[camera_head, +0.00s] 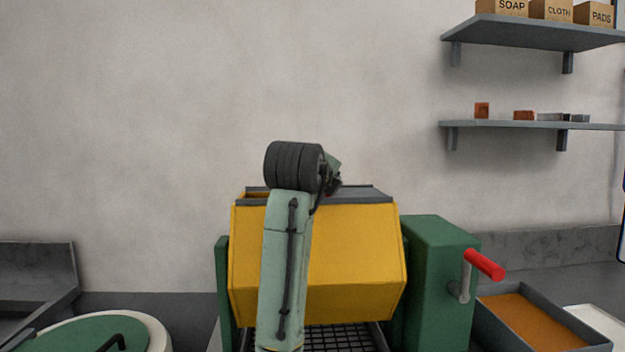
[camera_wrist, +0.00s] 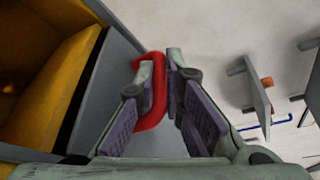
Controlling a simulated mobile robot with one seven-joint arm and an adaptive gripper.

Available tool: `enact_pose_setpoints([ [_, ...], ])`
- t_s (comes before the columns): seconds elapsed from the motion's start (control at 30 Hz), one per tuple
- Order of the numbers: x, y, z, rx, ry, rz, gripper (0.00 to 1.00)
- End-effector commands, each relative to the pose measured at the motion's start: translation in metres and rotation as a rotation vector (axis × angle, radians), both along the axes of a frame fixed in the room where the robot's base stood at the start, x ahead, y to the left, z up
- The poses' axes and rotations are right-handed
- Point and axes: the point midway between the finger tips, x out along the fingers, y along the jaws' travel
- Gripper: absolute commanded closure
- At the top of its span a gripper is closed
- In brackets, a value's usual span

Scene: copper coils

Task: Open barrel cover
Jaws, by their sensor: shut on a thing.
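The yellow barrel (camera_head: 350,255) sits tilted between green supports, with a grey cover (camera_head: 355,194) along its top. In the wrist view the grey cover (camera_wrist: 110,75) lies beside an opening that shows the yellow inside of the barrel (camera_wrist: 50,80), so the cover looks partly open. A red handle (camera_wrist: 158,110) stands on the cover. My gripper (camera_wrist: 160,72) is shut on this red handle, with one finger on each side of it. In the head view my arm hides the handle and most of the gripper.
A green housing (camera_head: 440,280) with a red-gripped crank (camera_head: 484,264) stands right of the barrel. A tray of orange-brown material (camera_head: 525,322) lies further right. Wall shelves (camera_head: 535,126) hang at upper right. A round green-topped container (camera_head: 95,335) is at lower left.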

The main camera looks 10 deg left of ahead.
Motion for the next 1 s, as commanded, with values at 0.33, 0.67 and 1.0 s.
enact_pose_setpoints([
  [0.33,0.0,-0.001,0.0,0.0,0.001,-0.003,0.82],
  [0.67,-0.004,0.0,0.001,0.001,0.0,-0.002,0.82],
  [1.0,-0.064,0.003,0.015,0.002,-0.004,0.001,0.82],
])
